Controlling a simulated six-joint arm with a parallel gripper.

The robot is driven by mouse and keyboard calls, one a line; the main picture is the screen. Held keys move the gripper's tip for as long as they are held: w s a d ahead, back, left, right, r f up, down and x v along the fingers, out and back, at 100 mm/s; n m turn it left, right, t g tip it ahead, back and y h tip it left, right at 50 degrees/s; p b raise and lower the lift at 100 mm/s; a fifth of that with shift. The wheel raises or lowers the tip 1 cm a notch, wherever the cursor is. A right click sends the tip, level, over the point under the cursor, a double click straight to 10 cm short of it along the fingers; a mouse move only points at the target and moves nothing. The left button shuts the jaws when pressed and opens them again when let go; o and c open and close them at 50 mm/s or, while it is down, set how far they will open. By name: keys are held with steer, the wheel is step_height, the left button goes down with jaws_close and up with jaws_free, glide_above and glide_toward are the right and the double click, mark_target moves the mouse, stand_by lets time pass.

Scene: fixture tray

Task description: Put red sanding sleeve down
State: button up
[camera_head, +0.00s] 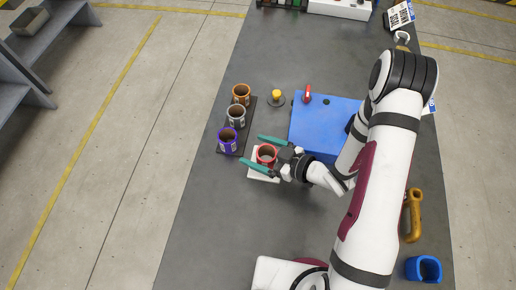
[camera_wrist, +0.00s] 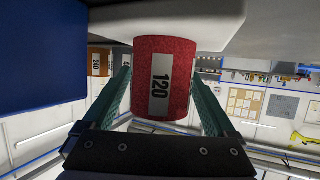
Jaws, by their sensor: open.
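The red sanding sleeve (camera_head: 267,154) stands upright on a small white square pad (camera_head: 258,177) on the grey bench. In the wrist view the sleeve (camera_wrist: 173,60) shows a white label reading 120, with its end against the pad (camera_wrist: 215,22). My gripper (camera_head: 251,149) is open, with one teal finger on each side of the sleeve. In the wrist view both fingers of my gripper (camera_wrist: 161,78) flank the sleeve, with a gap visible at each side.
A dark rack (camera_head: 245,134) left of the pad holds orange (camera_head: 241,90), grey (camera_head: 236,112) and purple (camera_head: 228,136) sleeves. A blue box (camera_head: 318,125) stands close right of my gripper. A yellow-topped knob (camera_head: 276,97) is behind. Bare bench lies in front of the pad.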

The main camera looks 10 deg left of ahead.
steer(key=shift+d+r, duration=0.1)
steer(key=shift+r, duration=0.1)
steer(key=v, duration=1.2)
